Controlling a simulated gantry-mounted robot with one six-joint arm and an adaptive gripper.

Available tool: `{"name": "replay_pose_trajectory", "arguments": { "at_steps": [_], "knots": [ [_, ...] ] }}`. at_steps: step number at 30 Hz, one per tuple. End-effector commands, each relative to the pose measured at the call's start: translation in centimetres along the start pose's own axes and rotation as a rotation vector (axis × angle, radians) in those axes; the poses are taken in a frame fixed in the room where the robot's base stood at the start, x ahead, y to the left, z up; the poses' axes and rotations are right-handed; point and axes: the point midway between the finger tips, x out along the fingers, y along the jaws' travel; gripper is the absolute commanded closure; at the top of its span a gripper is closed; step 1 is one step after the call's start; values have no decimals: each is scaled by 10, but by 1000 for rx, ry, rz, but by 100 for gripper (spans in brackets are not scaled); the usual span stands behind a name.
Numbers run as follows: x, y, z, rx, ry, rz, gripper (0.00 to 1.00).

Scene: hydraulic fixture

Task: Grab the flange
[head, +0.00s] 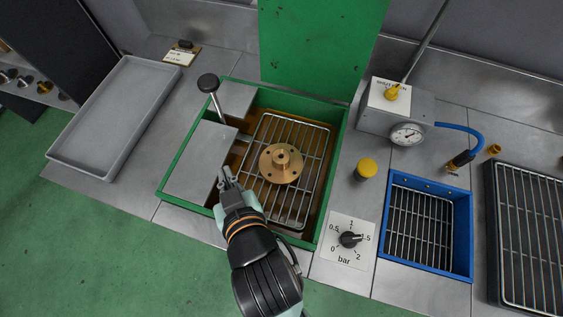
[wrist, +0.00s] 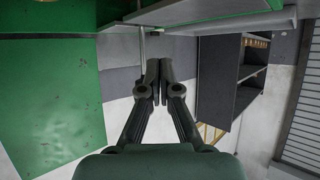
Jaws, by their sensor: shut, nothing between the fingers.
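The flange (head: 291,171) is a brass-coloured round disc with a raised centre hub and small holes around it. It sits on a wire rack (head: 296,134) inside the green-framed basin (head: 338,150) in the head view. My gripper (head: 228,176) is left of the flange and apart from it, over the left part of the basin. In the wrist view my gripper (wrist: 160,66) has its fingertips together with nothing between them. The flange does not show in the wrist view.
A raised green lid (head: 320,45) stands behind the basin. A gauge block (head: 396,112), yellow button (head: 366,168), pressure dial (head: 350,239) and blue basin (head: 463,235) lie right. A grey tray (head: 112,115) lies left.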

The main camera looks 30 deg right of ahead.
Motion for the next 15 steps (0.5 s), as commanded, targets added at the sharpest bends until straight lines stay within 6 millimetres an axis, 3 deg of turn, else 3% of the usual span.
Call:
{"name": "replay_pose_trajectory", "arguments": {
  "at_steps": [12, 15],
  "knots": [
    [0, 0, 1, 0, -1, 0, 100],
    [0, 0, 1, 0, -1, 0, 85]
  ]
}}
